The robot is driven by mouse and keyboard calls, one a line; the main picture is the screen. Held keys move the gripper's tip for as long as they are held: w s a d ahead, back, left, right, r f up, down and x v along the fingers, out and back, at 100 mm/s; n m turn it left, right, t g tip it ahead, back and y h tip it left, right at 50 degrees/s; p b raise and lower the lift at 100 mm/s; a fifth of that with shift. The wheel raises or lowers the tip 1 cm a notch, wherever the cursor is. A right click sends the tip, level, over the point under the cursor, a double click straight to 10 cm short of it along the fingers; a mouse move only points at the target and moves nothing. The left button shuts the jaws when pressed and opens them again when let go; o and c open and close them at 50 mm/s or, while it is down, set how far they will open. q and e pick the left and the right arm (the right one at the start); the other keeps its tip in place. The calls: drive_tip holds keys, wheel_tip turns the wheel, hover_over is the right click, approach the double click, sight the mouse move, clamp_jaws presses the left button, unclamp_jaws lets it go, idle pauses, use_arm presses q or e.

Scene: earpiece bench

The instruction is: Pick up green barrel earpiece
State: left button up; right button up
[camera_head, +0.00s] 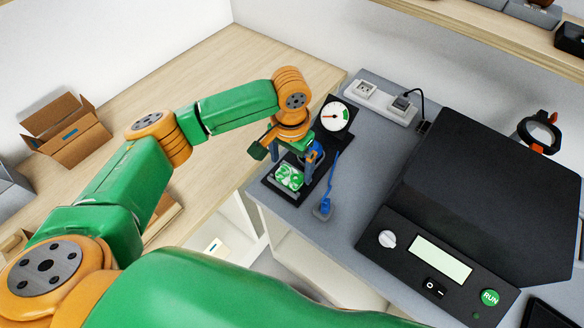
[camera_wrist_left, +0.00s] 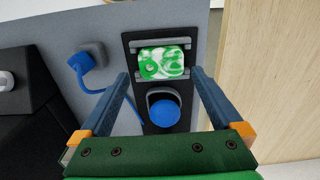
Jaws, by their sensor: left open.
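The green barrel earpiece, a marbled green and white piece (camera_head: 288,177), sits in a black fixture (camera_head: 273,187) near the front left edge of the grey bench. In the left wrist view the earpiece (camera_wrist_left: 165,63) lies between two grey bars of the fixture. My left gripper (camera_head: 292,167) is over the fixture, pointing down. In the wrist view its two blue fingers (camera_wrist_left: 160,75) are apart, one on each side of the earpiece, with nothing held. How far the fingertips are above the earpiece I cannot tell. My right gripper is not in view.
A blue round part (camera_wrist_left: 164,113) stands on the fixture close to the earpiece. A dial gauge (camera_head: 335,116) rises behind. A blue cable runs to a plug block (camera_head: 323,208) on the right. A large black machine (camera_head: 490,190) fills the bench's right side.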

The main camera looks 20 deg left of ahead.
sight(289, 174)
use_arm(q)
drive_tip(key=f, duration=0.3)
drive_tip(key=shift+s+a+f, duration=0.15)
drive_tip(key=shift+s, duration=0.15)
drive_tip(key=shift+w+f, duration=0.1)
drive_tip(key=shift+w, duration=0.25)
drive_tip(key=shift+c, duration=0.2)
drive_tip(key=c, duration=1.2)
drive_tip(key=shift+o, duration=0.2)
